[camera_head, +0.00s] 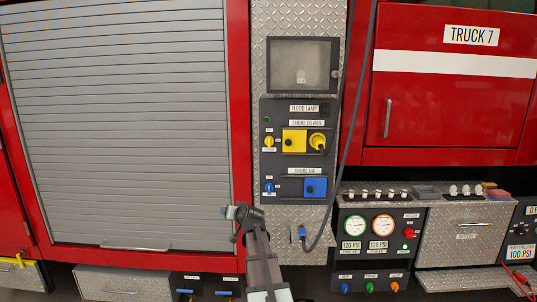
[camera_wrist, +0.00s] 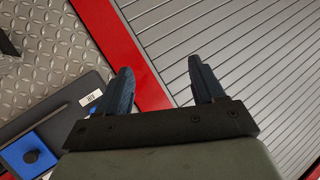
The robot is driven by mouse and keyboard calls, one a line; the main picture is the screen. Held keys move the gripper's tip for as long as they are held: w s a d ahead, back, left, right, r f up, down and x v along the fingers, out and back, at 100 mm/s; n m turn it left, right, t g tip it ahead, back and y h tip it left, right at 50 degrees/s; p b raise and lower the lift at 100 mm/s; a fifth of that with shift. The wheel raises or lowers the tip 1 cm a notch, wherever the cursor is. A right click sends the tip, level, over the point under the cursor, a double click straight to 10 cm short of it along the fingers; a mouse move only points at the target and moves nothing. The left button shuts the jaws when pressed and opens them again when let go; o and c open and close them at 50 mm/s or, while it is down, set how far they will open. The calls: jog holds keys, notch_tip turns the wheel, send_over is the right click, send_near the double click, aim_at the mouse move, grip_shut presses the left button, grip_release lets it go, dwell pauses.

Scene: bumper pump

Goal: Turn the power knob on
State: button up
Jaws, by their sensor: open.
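The control panel (camera_head: 298,120) is dark and mounted on a diamond-plate column. Its SHORE POWER row has a small yellow knob (camera_head: 269,141) at the left, a yellow square cover (camera_head: 294,141) and a round yellow fitting (camera_head: 317,142) with a dark plug or lead. Which way the yellow knob points is too small to tell. My gripper (camera_head: 240,213) is below and left of the panel, apart from it, in front of the shutter's right edge. In the wrist view my gripper (camera_wrist: 161,80) is open with nothing between its fingers. The yellow knob is not visible there.
A SHORE AIR row below has a blue knob (camera_head: 269,188) and a blue square cover (camera_head: 315,187), also in the wrist view (camera_wrist: 33,152). A grey shutter (camera_head: 120,120) is left, framed in red. A dark hose (camera_head: 345,130) hangs right of the panel. Gauges (camera_head: 368,226) stand lower right.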

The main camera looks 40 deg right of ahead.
jog(key=w+d+r+m+t+h, duration=0.25)
jog(key=d+r+h, duration=0.3)
jog(key=r, duration=0.55)
jog(key=m+g+h, duration=0.3)
jog(key=m+h, duration=0.1)
jog(key=h, duration=0.5)
send_near(268, 143)
jog(key=shift+t, duration=0.25)
jog(key=x, duration=1)
jog(key=shift+d+f, duration=0.1)
jog(key=shift+d, duration=0.2)
jog(key=c, duration=1.1)
